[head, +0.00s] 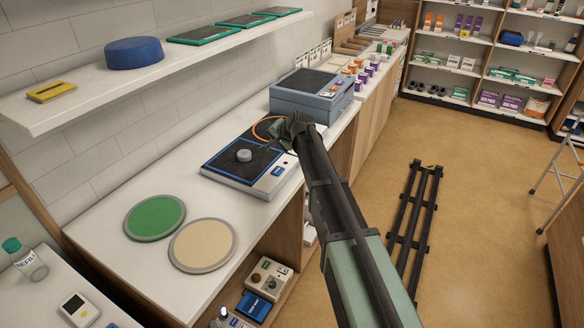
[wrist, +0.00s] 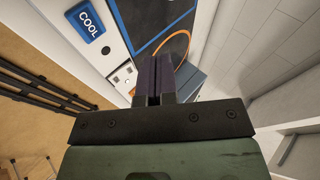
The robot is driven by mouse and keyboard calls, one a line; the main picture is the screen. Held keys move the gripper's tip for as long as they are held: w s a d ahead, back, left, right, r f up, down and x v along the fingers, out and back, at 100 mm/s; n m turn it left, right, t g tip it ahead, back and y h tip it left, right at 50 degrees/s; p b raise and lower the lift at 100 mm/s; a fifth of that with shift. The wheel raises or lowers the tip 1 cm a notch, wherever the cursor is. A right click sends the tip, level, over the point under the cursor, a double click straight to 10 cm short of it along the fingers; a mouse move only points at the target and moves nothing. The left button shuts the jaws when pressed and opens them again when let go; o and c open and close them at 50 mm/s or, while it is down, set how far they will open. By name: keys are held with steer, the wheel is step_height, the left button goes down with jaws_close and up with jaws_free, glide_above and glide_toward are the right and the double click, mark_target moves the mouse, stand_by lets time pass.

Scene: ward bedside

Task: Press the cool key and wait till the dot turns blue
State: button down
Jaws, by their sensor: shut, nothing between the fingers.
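The flat plate device (head: 215,170) lies on the white counter, with a dark top edged in blue. An orange ring outline (wrist: 178,48) is marked on the top, and a grey round piece (head: 244,155) stands on it. The blue cool key (head: 278,170) is on its pale front strip; the wrist view shows the key, lettered COOL (wrist: 86,24). Small marks (wrist: 124,76) sit farther along that strip; I cannot tell which is the dot or its colour. My gripper (wrist: 153,62) is shut and empty, over the device's right end and apart from the key.
A blue-grey box (head: 312,95) stands just behind the device. A green disc (head: 155,217) and a beige disc (head: 202,245) lie in front of it. A wall shelf (head: 110,85) overhangs the counter at the left. Boxes and small bottles fill the counter's far end.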

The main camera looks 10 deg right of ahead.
mark_target(279, 170)
steer(key=n, duration=0.1)
steer(key=d+n, duration=0.1)
steer(key=n, duration=0.2)
steer(key=shift+w+d+f+h, duration=0.15)
steer(key=shift+w+h, duration=0.2)
steer(key=shift+h, duration=0.05)
steer(key=shift+f, duration=0.1)
step_height(279, 170, down, 9)
steer(key=b, duration=0.9)
stand_by(1.1)
steer(key=shift+f+b, duration=0.3)
steer(key=shift+b, duration=0.1)
